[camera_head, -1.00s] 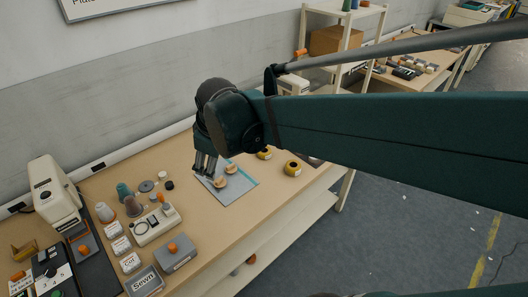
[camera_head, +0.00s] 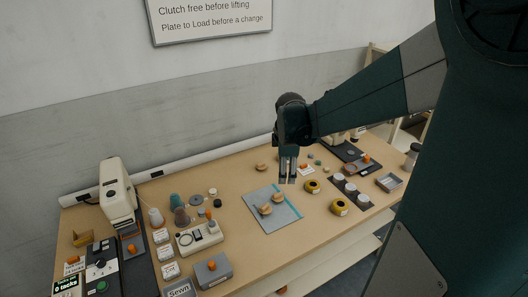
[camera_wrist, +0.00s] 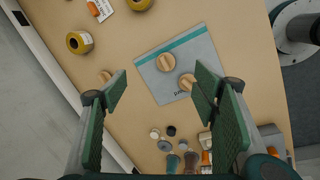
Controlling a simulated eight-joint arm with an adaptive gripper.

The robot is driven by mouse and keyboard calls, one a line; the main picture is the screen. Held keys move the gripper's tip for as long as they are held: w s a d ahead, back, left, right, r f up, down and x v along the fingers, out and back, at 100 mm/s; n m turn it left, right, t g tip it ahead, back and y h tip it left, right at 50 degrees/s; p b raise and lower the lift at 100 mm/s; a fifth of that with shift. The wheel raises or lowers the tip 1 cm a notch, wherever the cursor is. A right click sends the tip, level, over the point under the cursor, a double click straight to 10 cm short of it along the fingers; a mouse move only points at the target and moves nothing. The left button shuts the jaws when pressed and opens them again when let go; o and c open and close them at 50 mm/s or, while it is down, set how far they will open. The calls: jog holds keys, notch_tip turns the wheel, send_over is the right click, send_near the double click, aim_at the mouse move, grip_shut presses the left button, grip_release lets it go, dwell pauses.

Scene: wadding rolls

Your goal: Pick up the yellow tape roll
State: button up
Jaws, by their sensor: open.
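Two yellow tape rolls with dark centres lie on the wooden table right of the blue-grey mat in the head view, one nearer the wall (camera_head: 312,187) and one nearer the front edge (camera_head: 339,207). In the wrist view the first roll (camera_wrist: 79,43) is at upper left, and the second (camera_wrist: 139,4) is cut by the top edge. My gripper (camera_head: 288,179) points down above the table by the mat's far right corner, apart from both rolls. In the wrist view its jaws (camera_wrist: 160,90) are wide open with nothing between them.
The mat (camera_head: 256,222) bears two tan round pieces (camera_head: 265,209); another tan piece (camera_head: 261,167) lies near the wall. A dark strip with pale discs (camera_head: 350,189) lies right of the rolls. A grey box (camera_head: 213,270) and a white machine (camera_head: 118,190) stand left.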

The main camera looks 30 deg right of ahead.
jog(key=w+d+f+n+g+p, duration=0.1)
jog(key=w+d+f+n+p, duration=0.15)
jog(key=d+f, duration=0.45)
jog(key=n+g, duration=0.1)
jog(key=n, duration=0.2)
send_near(313, 184)
jog(key=shift+w+a+f+p, duration=0.2)
jog(key=shift+f+p, duration=0.15)
jog(key=shift+f, duration=0.15)
jog(key=shift+s+d+f+n, duration=0.1)
jog(key=shift+d+f+n, duration=0.15)
jog(key=shift+d+f, duration=0.1)
jog(key=shift+f, duration=0.1)
jog(key=shift+d+f, duration=0.2)
jog(key=shift+f, duration=1.05)
jog(key=shift+f, duration=0.1)
jog(key=shift+d+f+b, duration=0.2)
jog(key=shift+f+b, duration=0.1)
jog(key=shift+f, duration=0.9)
jog(key=shift+d+f+b, duration=0.2)
jog(key=shift+f+b, duration=0.05)
jog(key=shift+f, duration=1)
